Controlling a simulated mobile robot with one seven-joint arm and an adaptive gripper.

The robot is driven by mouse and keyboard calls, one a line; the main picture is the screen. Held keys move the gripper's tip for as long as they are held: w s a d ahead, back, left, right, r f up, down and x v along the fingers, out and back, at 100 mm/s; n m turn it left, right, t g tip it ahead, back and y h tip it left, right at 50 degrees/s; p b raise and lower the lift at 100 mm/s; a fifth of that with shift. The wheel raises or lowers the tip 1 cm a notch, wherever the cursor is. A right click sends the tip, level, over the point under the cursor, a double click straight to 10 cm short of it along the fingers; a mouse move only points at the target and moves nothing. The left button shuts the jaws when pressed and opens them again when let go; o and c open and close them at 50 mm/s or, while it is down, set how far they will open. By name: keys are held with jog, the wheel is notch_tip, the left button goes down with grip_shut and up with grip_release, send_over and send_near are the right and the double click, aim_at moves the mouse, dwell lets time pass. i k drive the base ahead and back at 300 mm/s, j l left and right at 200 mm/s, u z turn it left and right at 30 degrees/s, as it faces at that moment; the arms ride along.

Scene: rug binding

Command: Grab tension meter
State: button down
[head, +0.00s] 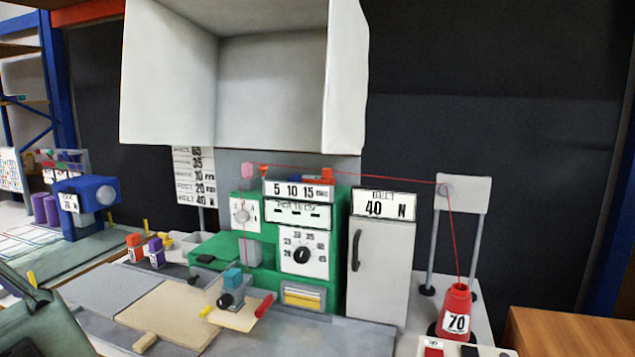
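No object carries a readable tension meter label, so I cannot tell for certain which one it is. A white upright box (380,270) with a dark handle stands right of the green machine (262,245); its top sign (384,204) reads "40 N". A blue device (88,205) with a round grey face and a small white label stands on the left bench. A small teal and grey block device (231,290) sits on a beige plate in front of the green machine. My gripper's fingers do not show; a dark green-grey shape at the lower left may be part of my arm.
A red thread runs from the machine top to a white post plate (463,191), then down to a red cone (456,312) marked 70. Small spools (156,252) stand left of the machine. A beige board (165,315) lies in front. A white open cabinet (270,90) overhangs the machine.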

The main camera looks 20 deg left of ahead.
aim_at(327, 179)
jog(key=i+l+u, duration=0.3)
jog(key=l+u, duration=0.25)
jog(key=l, duration=0.2)
jog(key=i+l+u, duration=0.15)
jog(key=l+u, duration=0.15)
jog(key=l, duration=0.15)
jog(key=l+u, duration=0.25)
jog(key=l, duration=0.2)
